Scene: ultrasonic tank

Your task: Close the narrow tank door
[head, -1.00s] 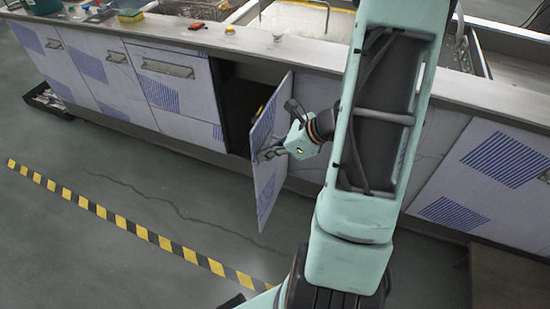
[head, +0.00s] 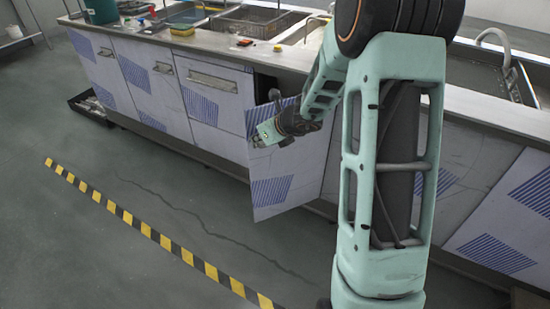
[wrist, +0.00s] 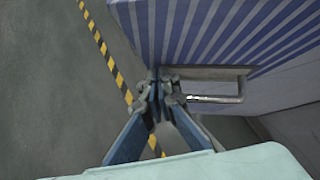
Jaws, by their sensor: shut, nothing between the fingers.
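The narrow tank door (head: 281,180) is pale with blue striped patches. I cannot tell whether the fingertips touch the door (wrist: 215,30). My arm hides the door's upper right part in the head view.
A wide drawer front (head: 214,95) is closed left of the door. The steel counter (head: 225,47) runs above, with a basket (head: 252,20) and small items on it. Open floor (head: 150,200) with a yellow-black stripe (head: 165,242) lies in front. A dark tray (head: 90,106) sits at far left.

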